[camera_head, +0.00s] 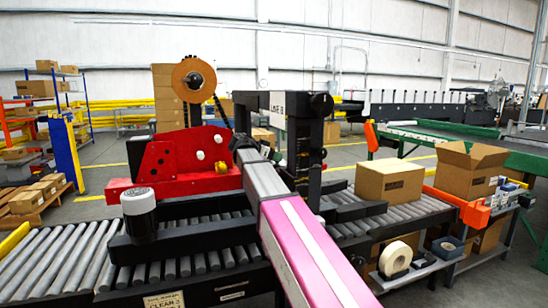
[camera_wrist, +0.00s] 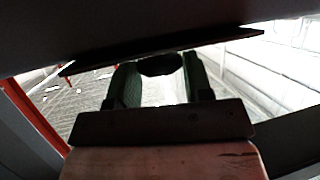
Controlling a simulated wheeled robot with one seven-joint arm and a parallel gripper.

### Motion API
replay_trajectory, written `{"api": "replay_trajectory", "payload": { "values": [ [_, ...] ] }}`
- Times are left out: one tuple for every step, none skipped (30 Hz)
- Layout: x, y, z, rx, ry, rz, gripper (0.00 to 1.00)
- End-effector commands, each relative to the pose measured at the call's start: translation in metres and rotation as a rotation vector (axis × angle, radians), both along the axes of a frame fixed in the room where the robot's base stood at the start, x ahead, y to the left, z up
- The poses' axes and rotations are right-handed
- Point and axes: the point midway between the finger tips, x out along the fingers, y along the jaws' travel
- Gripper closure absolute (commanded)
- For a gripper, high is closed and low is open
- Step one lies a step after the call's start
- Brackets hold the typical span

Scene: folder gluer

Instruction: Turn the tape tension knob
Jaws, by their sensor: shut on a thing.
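In the wrist view, my gripper (camera_wrist: 160,82) has two green fingers standing on either side of a dark, rounded knob (camera_wrist: 160,65). The fingers are shut on this knob, which is seen against bright light under a dark plate. In the head view, my pink and grey arm reaches to the taping machine, and my gripper (camera_head: 241,143) is beside its red side panel (camera_head: 178,156). The held knob cannot be made out there. Its turn angle cannot be told. A brown tape roll (camera_head: 194,80) stands above the red panel.
A black post frame (camera_head: 306,140) stands close to the right of my arm. A grey-capped motor (camera_head: 139,203) is at the left. Rollers (camera_head: 50,258) run beneath. A closed carton (camera_head: 389,180) and an open carton (camera_head: 468,172) are at the right.

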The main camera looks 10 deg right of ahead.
Motion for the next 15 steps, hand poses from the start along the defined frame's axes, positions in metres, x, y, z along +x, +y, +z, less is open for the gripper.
{"api": "replay_trajectory", "payload": {
  "values": [
    [-0.0017,-0.0004,-0.0001,-0.001,0.000,0.014,0.77],
    [-0.0022,-0.0007,-0.0002,-0.001,0.001,0.023,0.77],
    [-0.0028,-0.0008,-0.0002,-0.001,0.000,0.040,0.77],
    [-0.0033,-0.0010,-0.0003,-0.001,0.000,0.054,0.77],
    [-0.0038,-0.0012,-0.0003,-0.001,0.000,0.070,0.77],
    [-0.0045,-0.0014,-0.0005,0.000,0.001,0.095,0.77],
    [-0.0051,-0.0016,-0.0005,-0.001,-0.001,0.113,0.77],
    [-0.0057,-0.0019,-0.0005,-0.001,-0.001,0.134,0.77],
    [-0.0064,-0.0023,-0.0007,-0.001,-0.001,0.165,0.77],
    [-0.0068,-0.0026,-0.0008,0.000,0.000,0.189,0.77],
    [-0.0074,-0.0031,-0.0008,-0.001,0.000,0.214,0.77],
    [-0.0080,-0.0037,-0.0009,0.000,-0.001,0.248,0.77],
    [-0.0084,-0.0042,-0.0010,0.000,0.000,0.274,0.77],
    [-0.0088,-0.0046,-0.0008,-0.001,-0.001,0.300,0.77],
    [-0.0092,-0.0049,-0.0009,0.001,-0.002,0.336,0.77]
  ]
}}
